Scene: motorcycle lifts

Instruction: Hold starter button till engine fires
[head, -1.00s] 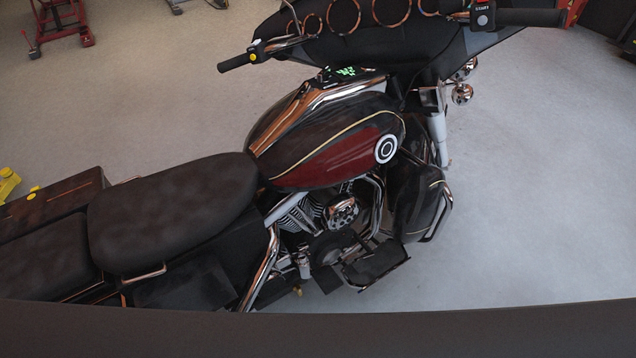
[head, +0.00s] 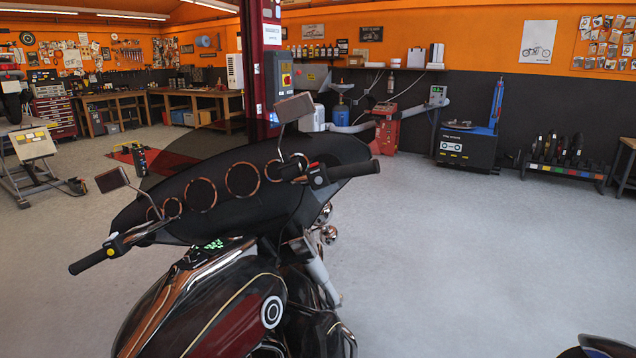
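The motorcycle (head: 225,320) stands in the lower left of the head view, with a dark red and black tank and a black fairing. Its right handlebar grip (head: 355,169) points right. The control housing (head: 318,177) at that grip's inner end carries a small red switch (head: 314,166) and a pale patch. The starter button is too small to make out clearly here. The left grip (head: 92,262) has a housing with a yellow button (head: 109,252). A green lit display (head: 213,245) shows below the gauges. Neither of my grippers is in view.
Clear grey floor (head: 440,240) lies right of the motorcycle. A dark rounded thing (head: 605,346), unclear, enters at the bottom right. Behind stand a red post (head: 251,60), a red machine (head: 387,128), a tyre machine (head: 467,145) and workbenches. A lift (head: 35,150) stands at left.

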